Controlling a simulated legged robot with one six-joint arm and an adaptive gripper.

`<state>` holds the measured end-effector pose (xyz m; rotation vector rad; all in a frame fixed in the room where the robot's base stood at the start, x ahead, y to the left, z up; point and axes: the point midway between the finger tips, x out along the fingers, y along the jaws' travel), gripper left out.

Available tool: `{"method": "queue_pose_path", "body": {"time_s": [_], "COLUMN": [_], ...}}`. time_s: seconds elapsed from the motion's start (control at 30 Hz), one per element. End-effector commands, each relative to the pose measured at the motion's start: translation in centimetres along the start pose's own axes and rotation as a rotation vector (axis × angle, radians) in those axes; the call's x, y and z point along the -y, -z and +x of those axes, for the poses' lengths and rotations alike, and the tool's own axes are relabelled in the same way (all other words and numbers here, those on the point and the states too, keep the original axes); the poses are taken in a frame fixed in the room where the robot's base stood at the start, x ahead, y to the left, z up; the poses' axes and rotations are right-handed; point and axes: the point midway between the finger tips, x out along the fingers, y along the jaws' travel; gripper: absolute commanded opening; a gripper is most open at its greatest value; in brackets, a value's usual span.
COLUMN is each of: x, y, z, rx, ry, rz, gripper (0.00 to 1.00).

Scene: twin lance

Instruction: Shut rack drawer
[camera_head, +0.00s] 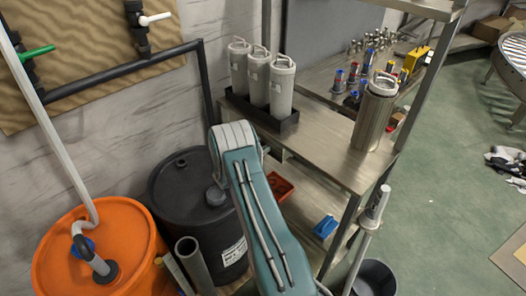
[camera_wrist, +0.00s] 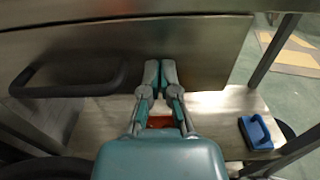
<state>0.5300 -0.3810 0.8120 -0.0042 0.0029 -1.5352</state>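The rack (camera_head: 340,155) is a steel frame with a worktop, right of my arm in the head view. The drawer's steel front (camera_wrist: 205,52) spans the upper part of the wrist view, with a black bar handle (camera_wrist: 68,90) on its left half. My gripper (camera_wrist: 161,72) has its two teal fingertips together, with nothing seen between them. The tips overlap the lower part of the drawer front, right of the handle; I cannot tell whether they touch it. My arm hides the gripper and the drawer front in the head view. How far the drawer stands out is unclear.
Three grey canisters (camera_head: 258,78) stand in a black tray on the worktop, with a steel canister (camera_head: 373,115) to the right. The lower shelf holds a red bin (camera_head: 279,188) and a blue item (camera_head: 326,227). Black (camera_head: 190,195) and orange (camera_head: 100,245) drums stand left.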

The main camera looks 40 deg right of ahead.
Motion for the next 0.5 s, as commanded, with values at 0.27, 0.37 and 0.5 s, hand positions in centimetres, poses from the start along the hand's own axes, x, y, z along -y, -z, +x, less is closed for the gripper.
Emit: {"method": "queue_pose_path", "body": {"time_s": [0.27, 0.37, 0.5], "x": [-0.2, -0.6, -1.0], "y": [-0.3, -0.2, -0.1], "z": [-0.2, -1.7, -4.6], "rx": [0.003, 0.003, 0.005], "ry": [0.002, 0.0, 0.0], "rz": [0.008, 0.004, 0.001], "gripper": [0.0, 0.0, 0.0]}}
